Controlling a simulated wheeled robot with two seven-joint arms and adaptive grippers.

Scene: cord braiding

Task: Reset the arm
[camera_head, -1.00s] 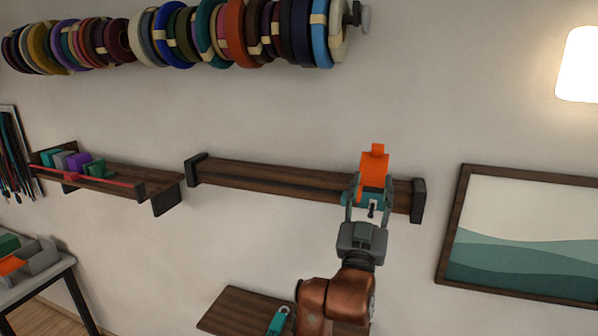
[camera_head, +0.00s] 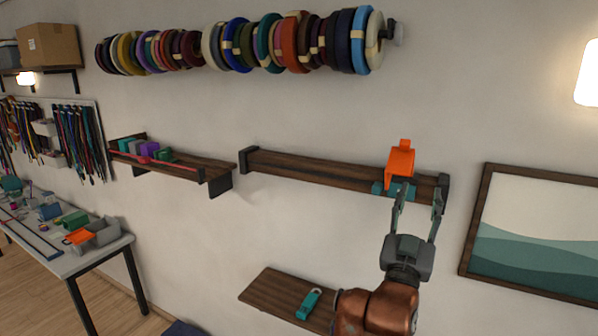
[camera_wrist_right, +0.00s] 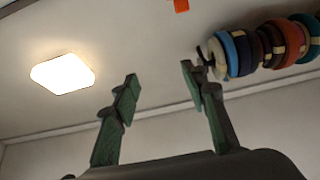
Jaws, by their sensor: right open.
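My right gripper (camera_head: 418,203) is raised in front of the wall in the head view, fingers pointing up. It is open and empty. An orange object (camera_head: 400,160) with a teal part (camera_head: 380,188) below it is at the right end of the long wooden wall shelf (camera_head: 320,172), just above and left of my right fingertips. In the right wrist view, my two green-padded fingers (camera_wrist_right: 160,72) stand wide apart with nothing between them. A bit of orange (camera_wrist_right: 181,5) shows at the top edge there. My left gripper is not in view.
Cord spools (camera_head: 270,42) hang on a wall rod above. A lower shelf (camera_head: 270,297) holds a teal tool (camera_head: 309,303). A short shelf (camera_head: 190,168) with small boxes and a worktable (camera_head: 100,260) stand left. A framed picture (camera_head: 540,235) hangs right.

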